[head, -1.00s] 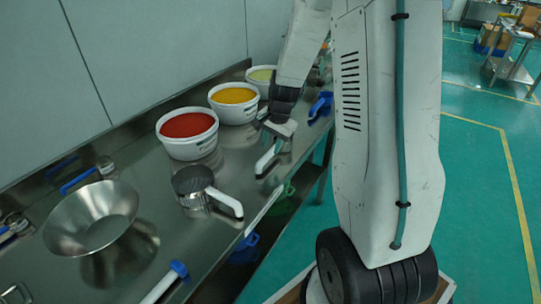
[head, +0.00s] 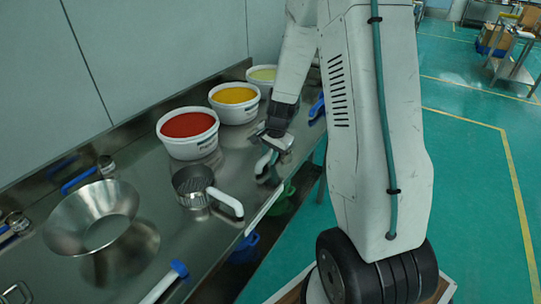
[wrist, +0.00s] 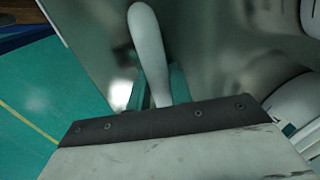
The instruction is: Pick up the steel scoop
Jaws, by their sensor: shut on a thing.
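My gripper (head: 275,146) is low over the front part of the steel bench, right of the red tub. It is shut on a white handle (head: 264,164), which I take to be the steel scoop's. In the wrist view the rounded white handle (wrist: 148,45) of the steel scoop rises from between the jaws, beyond the dark gripper edge. The scoop's steel part is hidden by my gripper. I cannot tell whether the scoop still touches the bench.
A steel cup-shaped sieve (head: 193,184) with a white handle stands to the left on the bench (head: 215,250). A steel funnel (head: 65,225) is further left. Red (head: 187,145), yellow (head: 238,115) and pale green (head: 262,74) tubs line the back. The bench's front edge is close.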

